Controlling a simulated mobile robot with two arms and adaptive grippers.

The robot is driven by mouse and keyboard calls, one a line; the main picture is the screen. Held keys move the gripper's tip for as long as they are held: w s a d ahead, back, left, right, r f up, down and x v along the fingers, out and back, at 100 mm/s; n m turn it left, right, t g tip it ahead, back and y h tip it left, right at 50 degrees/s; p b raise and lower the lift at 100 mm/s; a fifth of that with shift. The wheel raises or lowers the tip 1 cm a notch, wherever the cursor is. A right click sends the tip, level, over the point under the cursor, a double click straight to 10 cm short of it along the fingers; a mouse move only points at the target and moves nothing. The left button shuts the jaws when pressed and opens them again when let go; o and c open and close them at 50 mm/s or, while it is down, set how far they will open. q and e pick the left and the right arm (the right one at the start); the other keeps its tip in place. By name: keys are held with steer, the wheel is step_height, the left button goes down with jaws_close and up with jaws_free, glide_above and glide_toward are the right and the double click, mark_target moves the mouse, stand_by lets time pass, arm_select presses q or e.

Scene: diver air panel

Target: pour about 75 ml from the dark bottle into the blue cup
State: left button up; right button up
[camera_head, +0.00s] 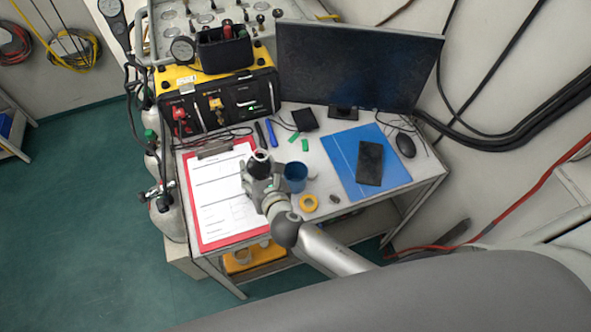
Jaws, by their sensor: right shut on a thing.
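The blue cup (296,177) stands upright on the desk, just right of my right gripper. My right gripper (262,170) is over the clipboard's right edge, shut on the dark bottle (261,155). Only the bottle's top shows above the fingers; it looks roughly upright, and its lower part is hidden by the gripper. I cannot tell whether the bottle touches the desk. The inside of the cup looks dark, and I cannot make out any liquid. My left gripper is not in view.
A red clipboard (190,196) with paper lies left. A yellow tape roll (309,203) sits in front of the cup. A blue folder (342,150) carries a black phone (369,163). A monitor (355,65) and a yellow-black case (222,100) stand at the back.

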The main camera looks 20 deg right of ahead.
steer(key=shift+d+m+y, duration=0.2)
steer(key=shift+m+y, duration=0.3)
steer(key=shift+m, duration=0.2)
steer(key=shift+f+b, duration=0.25)
steer(key=shift+b, duration=0.3)
steer(key=m+b, duration=0.1)
steer(key=d+m+y+b, duration=0.1)
steer(key=shift+f+b, duration=0.3)
steer(key=shift+b, duration=0.1)
steer(key=m+b, duration=0.1)
steer(key=b, duration=0.1)
steer(key=f+y+b, duration=0.1)
steer(key=b, duration=0.1)
steer(key=shift+a+f+m+t+y, duration=0.2)
steer(key=shift+a+m+t+y, duration=0.1)
steer(key=shift+m+t, duration=0.1)
steer(key=b, duration=0.1)
steer(key=m+b, duration=0.1)
steer(key=b, duration=0.1)
steer(key=shift+a+f+m+y, duration=0.25)
steer(key=shift+a+m+y, duration=0.05)
steer(key=shift+a+f+m+b, duration=0.1)
steer(key=shift+f+m+b, duration=0.2)
steer(key=shift+b, duration=0.5)
steer(key=shift+a+m+t+y+b, duration=0.15)
steer(key=shift+m+t+y+b, duration=0.35)
steer(key=shift+b, duration=0.6)
steer(key=shift+r+m, duration=0.2)
steer(key=shift+m, duration=0.2)
